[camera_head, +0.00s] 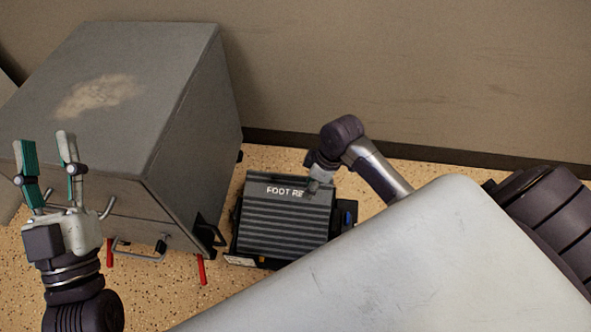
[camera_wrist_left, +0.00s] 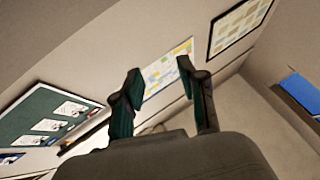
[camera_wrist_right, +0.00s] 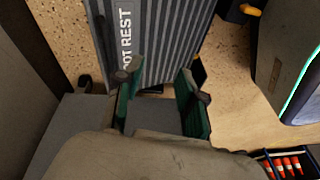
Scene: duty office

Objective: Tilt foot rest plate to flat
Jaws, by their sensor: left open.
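The foot rest (camera_head: 285,225) stands on the speckled floor in the head view, a dark ridged plate on a black base. Its slope is hard to judge from above. My right gripper (camera_head: 318,182) is at the plate's far right corner and covers part of the "FOOT REST" lettering. In the right wrist view, the ridged plate (camera_wrist_right: 158,40) lies just beyond my right gripper (camera_wrist_right: 161,72), whose fingers are apart. Contact with the plate cannot be told. My left gripper (camera_head: 48,150) is open and empty, in front of the grey cabinet; its fingers also show in the left wrist view (camera_wrist_left: 158,70).
The grey cabinet (camera_head: 115,85) with handles and red legs stands left of the foot rest. The wall (camera_head: 420,70) is behind. A pale desk top (camera_head: 420,260) covers the lower right. A tray with orange items (camera_wrist_right: 288,165) shows in the right wrist view.

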